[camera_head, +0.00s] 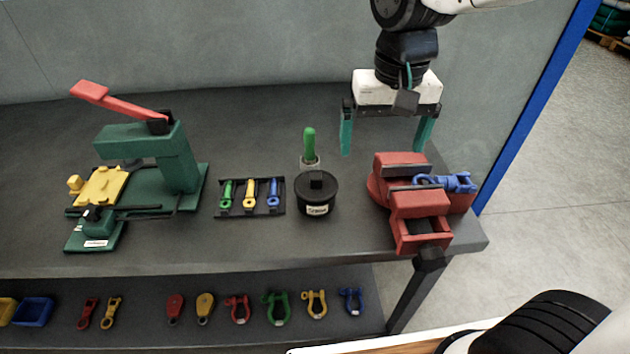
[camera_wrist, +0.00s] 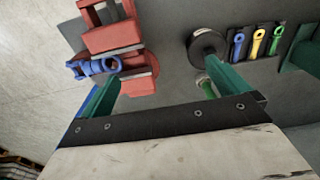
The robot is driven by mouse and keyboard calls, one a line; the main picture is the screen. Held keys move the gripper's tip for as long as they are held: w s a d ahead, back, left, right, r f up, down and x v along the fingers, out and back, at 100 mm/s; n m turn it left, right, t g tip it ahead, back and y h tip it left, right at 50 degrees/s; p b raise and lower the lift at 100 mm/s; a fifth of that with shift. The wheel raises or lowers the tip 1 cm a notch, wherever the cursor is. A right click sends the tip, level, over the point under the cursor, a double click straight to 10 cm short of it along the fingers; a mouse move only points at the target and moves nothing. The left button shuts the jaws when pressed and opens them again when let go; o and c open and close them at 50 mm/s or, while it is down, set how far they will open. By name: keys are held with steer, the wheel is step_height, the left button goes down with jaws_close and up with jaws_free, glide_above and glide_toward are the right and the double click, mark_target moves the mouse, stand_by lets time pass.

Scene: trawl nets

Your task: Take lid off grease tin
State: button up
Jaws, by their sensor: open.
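The grease tin (camera_head: 317,203) is a small black round pot with a pale label on its front. Its black lid (camera_head: 316,184) sits on top and has a square knob. In the wrist view the lid (camera_wrist: 206,44) shows from above, beyond my right-hand finger in the picture. My gripper (camera_head: 386,140) is open and empty, with two green fingers wide apart. It hangs above the back right of the bench, behind the red vise and to the right of the tin, apart from both.
A red vise (camera_head: 408,205) holding a blue shackle (camera_head: 447,182) stands right of the tin. A green-handled tool (camera_head: 309,146) stands upright just behind the tin. A tray (camera_head: 250,211) of coloured pieces lies left, then a green press (camera_head: 160,160). Shackles lie on the lower shelf (camera_head: 255,335).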

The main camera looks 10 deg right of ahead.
glide_above(316, 175)
steer(key=f, duration=0.3)
steer(key=d+f, duration=0.1)
steer(key=shift+s+f, duration=0.25)
steer(key=shift+s, duration=0.1)
steer(key=shift+w+a+f, duration=0.1)
steer(key=shift+a+f, duration=0.15)
steer(key=shift+f, duration=0.05)
steer(key=f, duration=0.7)
steer(key=shift+w+a+f, duration=0.15)
steer(key=shift+a+f, duration=0.05)
steer(key=shift+a, duration=0.05)
steer(key=c, duration=0.9)
